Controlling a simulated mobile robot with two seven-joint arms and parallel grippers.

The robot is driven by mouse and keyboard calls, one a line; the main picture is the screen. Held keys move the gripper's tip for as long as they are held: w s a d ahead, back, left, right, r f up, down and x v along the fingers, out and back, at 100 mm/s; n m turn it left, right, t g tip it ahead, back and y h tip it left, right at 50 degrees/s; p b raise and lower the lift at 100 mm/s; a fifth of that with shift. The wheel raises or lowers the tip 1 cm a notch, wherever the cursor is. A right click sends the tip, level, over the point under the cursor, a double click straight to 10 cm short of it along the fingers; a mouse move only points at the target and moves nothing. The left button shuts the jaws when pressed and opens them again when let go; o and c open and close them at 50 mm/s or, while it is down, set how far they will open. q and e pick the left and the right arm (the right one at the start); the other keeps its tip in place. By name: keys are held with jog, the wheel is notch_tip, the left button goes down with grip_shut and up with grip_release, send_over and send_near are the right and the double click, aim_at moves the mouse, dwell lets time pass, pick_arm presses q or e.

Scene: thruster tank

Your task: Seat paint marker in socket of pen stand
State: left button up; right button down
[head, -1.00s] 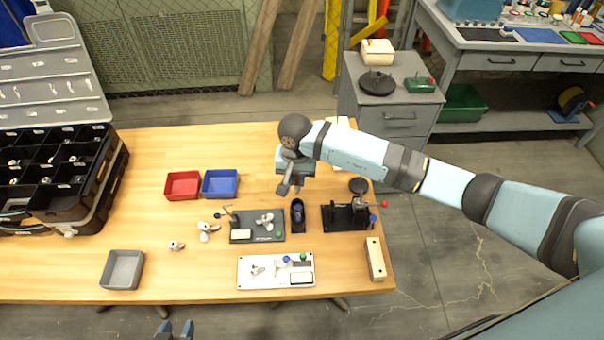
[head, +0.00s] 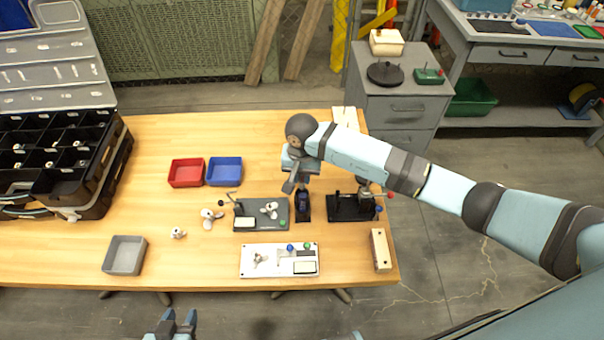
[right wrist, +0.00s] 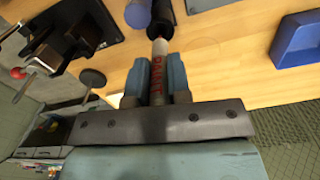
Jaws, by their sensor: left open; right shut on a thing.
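The paint marker (right wrist: 157,62) has a pale body with red lettering and lies between the fingers of my right gripper (right wrist: 159,72) in the right wrist view. My right gripper is shut on it. My left gripper (head: 178,322) is open and empty, in front of the table's near edge.
A grey tray with white parts (head: 270,223) is left of the stand and a black fixture (head: 350,207) is right of it. Red (head: 186,172) and blue (head: 224,171) bins lie behind left. A white board (head: 279,260) is in front. The table's left middle is mostly clear.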

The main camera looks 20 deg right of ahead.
aim_at(302, 187)
jog(key=shift+f+b, duration=0.25)
jog(key=shift+b, duration=0.3)
dwell(0.5)
jog(key=shift+f, duration=0.15)
dwell(0.5)
jog(key=shift+f+b, duration=0.55)
jog(key=shift+b, duration=0.25)
jog(key=shift+f, duration=0.2)
jog(key=shift+f+b, duration=0.4)
jog(key=shift+b, duration=0.2)
jog(key=shift+f+b, duration=0.25)
jog(key=shift+b, duration=0.1)
jog(key=shift+f+b, duration=0.5)
jog(key=shift+f, duration=0.15)
